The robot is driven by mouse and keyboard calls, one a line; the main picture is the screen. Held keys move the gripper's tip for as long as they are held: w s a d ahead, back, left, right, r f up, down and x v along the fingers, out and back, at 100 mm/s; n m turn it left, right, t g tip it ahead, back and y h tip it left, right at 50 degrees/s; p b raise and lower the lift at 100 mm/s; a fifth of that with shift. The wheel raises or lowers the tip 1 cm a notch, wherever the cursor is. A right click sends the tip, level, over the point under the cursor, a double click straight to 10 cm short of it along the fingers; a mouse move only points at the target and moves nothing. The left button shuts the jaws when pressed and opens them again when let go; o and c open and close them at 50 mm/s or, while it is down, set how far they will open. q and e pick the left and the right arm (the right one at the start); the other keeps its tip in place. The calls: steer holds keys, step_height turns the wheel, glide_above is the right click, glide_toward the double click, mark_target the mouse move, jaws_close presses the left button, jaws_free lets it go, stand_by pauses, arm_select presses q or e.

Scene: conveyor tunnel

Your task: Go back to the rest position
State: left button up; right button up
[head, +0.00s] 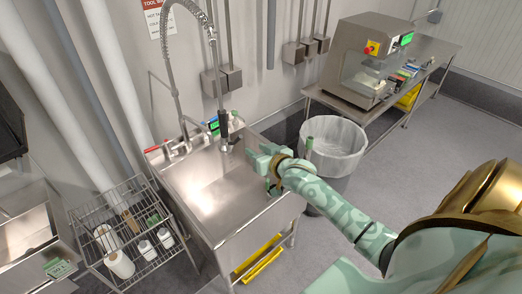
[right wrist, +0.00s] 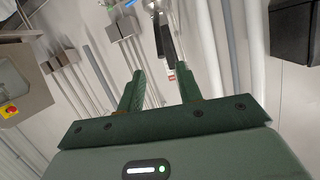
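My right gripper (head: 258,156) reaches over the right part of the steel sink (head: 215,190) in the head view. In the right wrist view its two green fingers (right wrist: 160,82) stand apart with nothing held between them. A dark sprayer-like part (right wrist: 163,40) shows beyond the fingertips. My right arm is stretched forward from the lower right. My left gripper is in neither view.
A spray hose (head: 171,75) hangs at the sink's back. A wire rack (head: 125,225) with bottles stands left of the sink. A lined bin (head: 335,140) stands to its right. A machine (head: 355,60) sits on a bench behind. The floor on the right is clear.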

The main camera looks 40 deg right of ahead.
steer(key=shift+v, duration=0.9)
steer(key=s+f+n+g+b, duration=0.1)
steer(key=s+f+g+b, duration=0.15)
steer(key=s+f, duration=0.7)
steer(key=s+a+f+n+g+b, duration=0.1)
steer(key=s+f+n+g+b, duration=0.15)
steer(key=f, duration=1.35)
steer(key=s+f+n+g+b, duration=0.15)
steer(key=s+f+b, duration=0.3)
steer(key=f, duration=0.85)
steer(key=s+a+f+g+b, duration=0.2)
steer(key=s+a+f+b, duration=0.1)
steer(key=s+f, duration=0.5)
steer(key=s+a+f+g+b, duration=0.2)
steer(key=s+a+f+b, duration=0.2)
steer(key=s+f, duration=0.5)
steer(key=s+a+f+g+b, duration=0.3)
steer(key=s+f, duration=0.6)
steer(key=s, duration=0.5)
steer(key=a+b, duration=0.1)
steer(key=b, duration=0.1)
steer(key=shift+n+y+b, duration=0.3)
steer(key=shift+y, duration=0.1)
